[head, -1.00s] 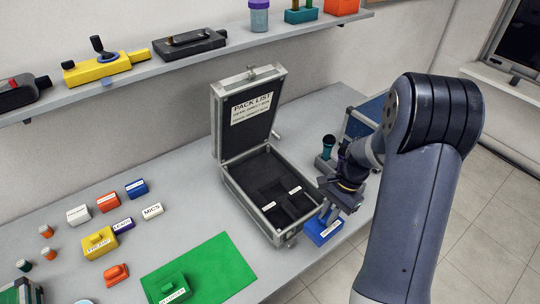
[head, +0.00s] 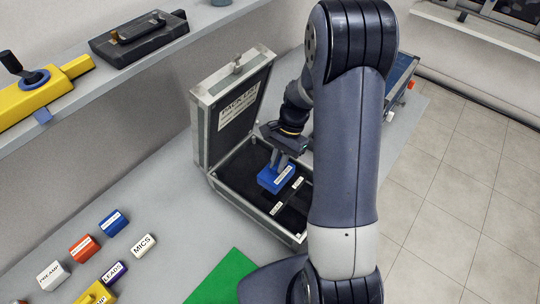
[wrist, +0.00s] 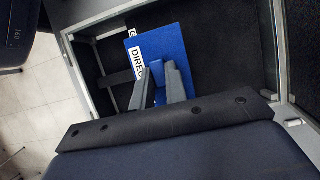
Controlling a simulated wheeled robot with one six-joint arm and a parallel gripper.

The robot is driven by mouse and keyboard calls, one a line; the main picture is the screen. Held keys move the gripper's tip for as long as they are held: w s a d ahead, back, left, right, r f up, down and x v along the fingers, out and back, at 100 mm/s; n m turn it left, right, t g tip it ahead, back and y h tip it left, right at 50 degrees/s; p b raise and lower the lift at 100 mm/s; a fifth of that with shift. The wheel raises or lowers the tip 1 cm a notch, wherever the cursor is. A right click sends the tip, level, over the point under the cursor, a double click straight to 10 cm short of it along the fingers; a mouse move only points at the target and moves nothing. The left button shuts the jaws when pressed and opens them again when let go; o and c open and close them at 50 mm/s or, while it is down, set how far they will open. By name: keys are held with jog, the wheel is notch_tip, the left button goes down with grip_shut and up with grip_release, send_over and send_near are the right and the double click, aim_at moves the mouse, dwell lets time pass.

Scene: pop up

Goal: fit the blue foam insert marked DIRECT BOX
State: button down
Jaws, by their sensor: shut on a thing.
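The blue foam insert (head: 277,177) with a white label is held in my gripper (head: 281,158) over the open case (head: 225,193). My arm hides the right part of the case.
The raised lid (head: 236,106) with its pack list stands behind the insert. Several labelled blocks, including a white MICS block (head: 144,245), lie at left. A green mat (head: 222,278) is in front. A shelf (head: 92,95) with gear runs along the wall.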

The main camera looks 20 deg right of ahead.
jog(key=shift+s, duration=0.1)
jog(key=shift+f+b, duration=1.55)
jog(key=shift+f, duration=0.65)
jog(key=shift+f, duration=0.25)
jog(key=shift+f+b, duration=1.5)
jog(key=shift+f, duration=0.35)
jog(key=shift+f, duration=0.1)
jog(key=c, duration=1.3)
grip_release()
jog(key=shift+c, duration=0.2)
